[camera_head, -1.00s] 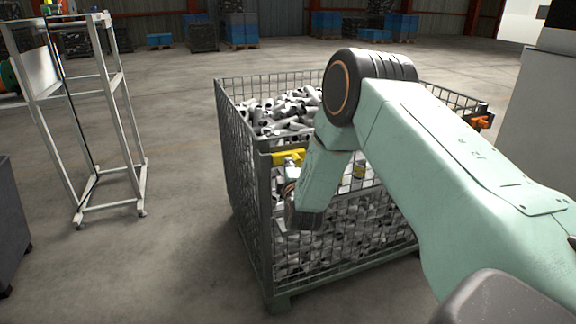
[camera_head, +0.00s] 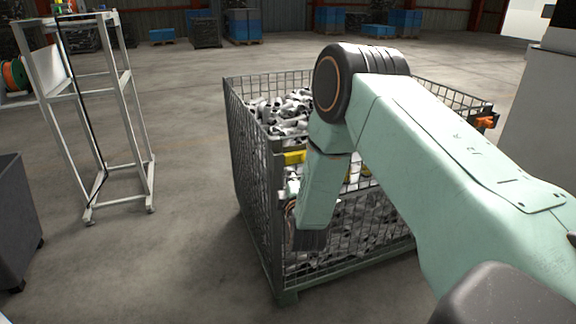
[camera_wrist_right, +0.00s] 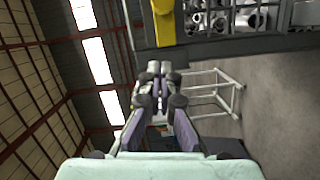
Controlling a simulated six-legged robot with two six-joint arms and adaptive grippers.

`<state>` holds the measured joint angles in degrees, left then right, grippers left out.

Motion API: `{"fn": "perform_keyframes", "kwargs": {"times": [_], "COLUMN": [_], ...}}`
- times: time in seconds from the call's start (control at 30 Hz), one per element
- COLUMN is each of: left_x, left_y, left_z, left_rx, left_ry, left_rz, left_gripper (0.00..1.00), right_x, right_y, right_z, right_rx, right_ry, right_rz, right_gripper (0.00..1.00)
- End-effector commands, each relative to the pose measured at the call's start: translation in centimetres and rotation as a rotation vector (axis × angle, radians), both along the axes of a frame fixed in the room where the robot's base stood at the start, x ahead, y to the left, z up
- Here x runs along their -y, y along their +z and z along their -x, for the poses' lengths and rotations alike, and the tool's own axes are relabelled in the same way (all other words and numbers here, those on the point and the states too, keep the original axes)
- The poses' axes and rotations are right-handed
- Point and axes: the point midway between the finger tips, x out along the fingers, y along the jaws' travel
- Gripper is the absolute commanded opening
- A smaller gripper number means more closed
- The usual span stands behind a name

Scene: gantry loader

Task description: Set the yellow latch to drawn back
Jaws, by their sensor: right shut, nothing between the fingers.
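The yellow latch (camera_head: 294,157) sits at the top of the wire crate's front left corner, partly covered by my right arm. It also shows as a yellow block (camera_wrist_right: 164,22) at the top of the right wrist view, beyond and slightly right of the fingertips. My right gripper (camera_wrist_right: 154,70) is shut and empty, its fingers together, with a visible gap to the latch in that picture. In the head view my right gripper (camera_head: 291,190) is mostly hidden behind my wrist, just below the latch. My left gripper is out of view.
The wire crate (camera_head: 250,190) holds many grey and white pipe pieces. An orange latch (camera_head: 485,122) is on its right corner. A metal frame stand (camera_head: 128,105) is at left, a dark box (camera_head: 18,220) at lower left. The floor between stand and crate is clear.

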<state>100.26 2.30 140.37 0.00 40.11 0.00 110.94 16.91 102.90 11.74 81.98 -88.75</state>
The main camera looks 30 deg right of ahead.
Motion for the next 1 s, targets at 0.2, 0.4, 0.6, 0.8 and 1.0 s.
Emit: {"fn": "perform_keyframes", "kwargs": {"times": [0.2,0.4,0.6,0.8,1.0], "left_x": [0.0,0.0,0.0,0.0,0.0], "left_y": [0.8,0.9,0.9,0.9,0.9], "left_z": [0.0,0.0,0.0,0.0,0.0], "left_rx": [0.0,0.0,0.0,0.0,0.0], "left_ry": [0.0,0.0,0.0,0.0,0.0], "left_rz": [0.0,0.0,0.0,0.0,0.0], "left_gripper": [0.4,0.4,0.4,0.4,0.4], "right_x": [-1.5,-1.9,-2.0,-2.1,-2.1], "right_y": [0.2,0.2,0.2,0.2,0.1], "right_z": [2.9,3.7,3.7,3.7,3.7], "right_rx": [-0.001,0.001,0.0,0.0,0.012], "right_ry": [0.001,0.0,0.0,0.0,-0.001], "right_rz": [0.0,0.0,0.0,0.0,-0.03], "right_gripper": [0.0,0.0,0.0,0.0,0.0]}}
